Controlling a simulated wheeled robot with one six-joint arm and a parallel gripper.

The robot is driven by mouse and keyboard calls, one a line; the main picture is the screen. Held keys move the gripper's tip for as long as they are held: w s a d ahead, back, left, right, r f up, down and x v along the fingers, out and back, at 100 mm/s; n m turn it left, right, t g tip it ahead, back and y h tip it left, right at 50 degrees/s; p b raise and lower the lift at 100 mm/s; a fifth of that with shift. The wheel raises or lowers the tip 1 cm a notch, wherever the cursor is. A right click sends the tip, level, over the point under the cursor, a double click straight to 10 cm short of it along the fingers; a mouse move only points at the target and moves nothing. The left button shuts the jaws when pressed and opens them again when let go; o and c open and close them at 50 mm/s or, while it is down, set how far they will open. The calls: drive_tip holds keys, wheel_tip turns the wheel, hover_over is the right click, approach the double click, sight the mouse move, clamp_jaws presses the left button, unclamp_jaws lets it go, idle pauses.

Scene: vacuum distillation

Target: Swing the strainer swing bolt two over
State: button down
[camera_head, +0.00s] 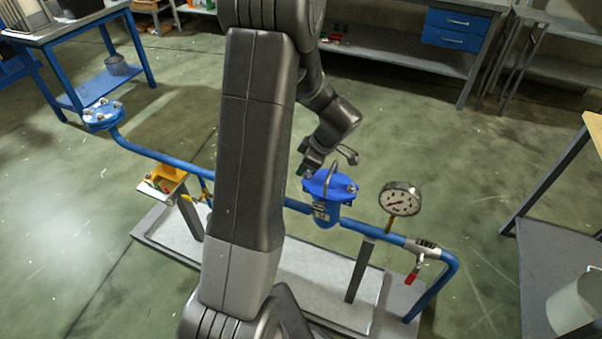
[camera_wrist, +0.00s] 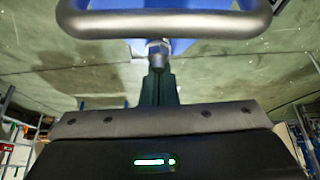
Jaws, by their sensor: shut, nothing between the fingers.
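The blue strainer (camera_head: 325,212) stands in the pipe line, with a flat blue lid (camera_head: 322,190) and a grey loop handle on top. The handle (camera_wrist: 165,22) crosses the top of the wrist view. A swing bolt (camera_head: 352,189) with a metal nut shows at the lid's right edge. In the wrist view a metal bolt end with a nut (camera_wrist: 158,52) is right at my fingertips; I cannot tell which bolt it is or whether they touch. My gripper (camera_head: 304,170) is at the lid's left far edge, its fingers (camera_wrist: 158,82) together and empty.
A pressure gauge (camera_head: 400,198) rises right of the strainer. A red-handled valve (camera_head: 412,274) is further right on the pipe. A yellow part (camera_head: 168,174) and another blue flanged lid (camera_head: 103,114) are to the left. My arm hides the middle of the pipe.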

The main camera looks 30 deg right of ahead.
drive_tip(key=shift+t, duration=0.3)
idle(0.4)
wheel_tip(320, 180, up, 10)
drive_tip(key=b, duration=0.2)
drive_tip(key=shift+w+a+f, duration=0.25)
drive_tip(key=shift+w+a, duration=0.1)
drive_tip(key=shift+w, duration=0.05)
wheel_tip(320, 180, down, 9)
drive_tip(key=p, duration=0.1)
drive_tip(key=shift+s+d+f+p, duration=0.2)
drive_tip(key=shift+s+d+p, duration=0.2)
idle(0.4)
